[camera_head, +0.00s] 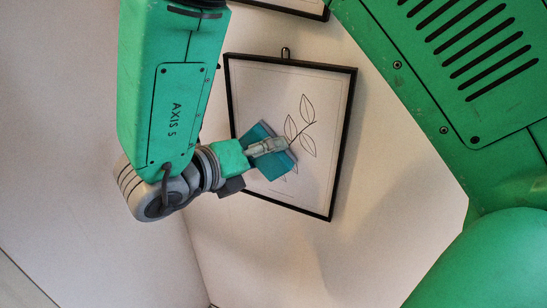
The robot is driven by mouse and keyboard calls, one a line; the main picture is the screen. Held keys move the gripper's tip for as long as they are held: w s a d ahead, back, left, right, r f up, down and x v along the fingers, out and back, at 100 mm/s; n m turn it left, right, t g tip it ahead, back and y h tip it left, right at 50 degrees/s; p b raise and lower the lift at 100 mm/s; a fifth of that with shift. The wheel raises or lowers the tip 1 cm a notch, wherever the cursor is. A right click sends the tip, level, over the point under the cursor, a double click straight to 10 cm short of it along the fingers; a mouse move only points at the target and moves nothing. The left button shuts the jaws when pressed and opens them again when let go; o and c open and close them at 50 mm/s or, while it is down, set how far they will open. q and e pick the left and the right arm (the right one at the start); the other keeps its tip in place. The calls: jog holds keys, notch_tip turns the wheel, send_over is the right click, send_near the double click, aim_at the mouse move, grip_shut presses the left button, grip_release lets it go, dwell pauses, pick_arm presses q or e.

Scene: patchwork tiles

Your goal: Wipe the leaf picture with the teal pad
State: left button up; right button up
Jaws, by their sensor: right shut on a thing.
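The leaf picture (322,92) hangs tilted on the wall in a thin black frame, with a line drawing of a leafy stem on pale paper. The teal pad (276,167) is over the left and lower middle of the picture and hides part of the stem. My right gripper (268,147) is shut on the pad, its grey fingers lying across the middle of it. I cannot tell whether the pad touches the picture's surface. My left gripper is not in view.
Another black frame (300,9) shows partly at the top edge, above the leaf picture. A wall corner runs down below the gripper at the lower left. Large green parts of mine fill the right side. The wall (262,250) below the picture is bare.

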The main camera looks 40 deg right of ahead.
jog(key=shift+w+a+b, duration=0.15)
jog(key=shift+w+a, duration=0.1)
jog(key=shift+w, duration=0.35)
jog(key=shift+w+a+b, duration=0.15)
jog(key=shift+w+a, duration=0.05)
jog(key=shift+w, duration=0.45)
jog(key=shift+w+a+b, duration=0.15)
jog(key=shift+w+a, duration=0.1)
jog(key=shift+w, duration=0.35)
